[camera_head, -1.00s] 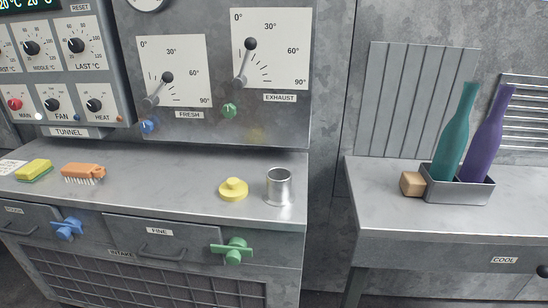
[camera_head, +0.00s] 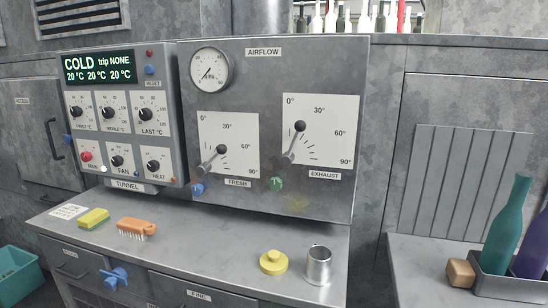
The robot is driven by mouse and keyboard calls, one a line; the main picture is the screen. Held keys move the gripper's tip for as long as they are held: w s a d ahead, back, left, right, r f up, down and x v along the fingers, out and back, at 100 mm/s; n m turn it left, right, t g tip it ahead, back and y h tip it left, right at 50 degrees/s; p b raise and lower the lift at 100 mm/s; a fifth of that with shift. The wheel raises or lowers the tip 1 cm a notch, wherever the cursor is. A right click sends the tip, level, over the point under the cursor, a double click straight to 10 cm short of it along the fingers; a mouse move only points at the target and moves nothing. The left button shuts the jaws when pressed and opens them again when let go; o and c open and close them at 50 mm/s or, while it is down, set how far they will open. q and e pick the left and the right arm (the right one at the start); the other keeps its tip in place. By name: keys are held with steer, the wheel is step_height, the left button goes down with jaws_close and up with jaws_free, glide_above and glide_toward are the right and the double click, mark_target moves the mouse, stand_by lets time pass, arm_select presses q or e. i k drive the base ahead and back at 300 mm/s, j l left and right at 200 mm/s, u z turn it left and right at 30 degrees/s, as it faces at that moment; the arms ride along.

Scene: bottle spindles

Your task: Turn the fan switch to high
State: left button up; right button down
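The fan switch (camera_head: 117,161) is a black rotary knob on a white plate marked FAN, in the bottom row of the grey tunnel control panel (camera_head: 183,150). It sits between the red MAIN knob (camera_head: 86,156) and the black HEAT knob (camera_head: 153,165). Its pointer direction and the marks around it are too small to read. A small blue lamp or button is beside the FAN label. The panel display (camera_head: 98,66) reads COLD, trip NONE, and 20 °C three times. Neither of my grippers is in view.
A metal counter (camera_head: 190,242) runs below the panel, holding a yellow-green sponge (camera_head: 93,218), an orange brush (camera_head: 137,228), a yellow knobbed weight (camera_head: 273,262) and a metal cup (camera_head: 319,266). The AIRFLOW panel with two levers (camera_head: 360,130) is to the right. A teal crate (camera_head: 18,275) stands lower left.

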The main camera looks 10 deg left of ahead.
mark_target(118, 161)
steer(key=u, duration=1.45)
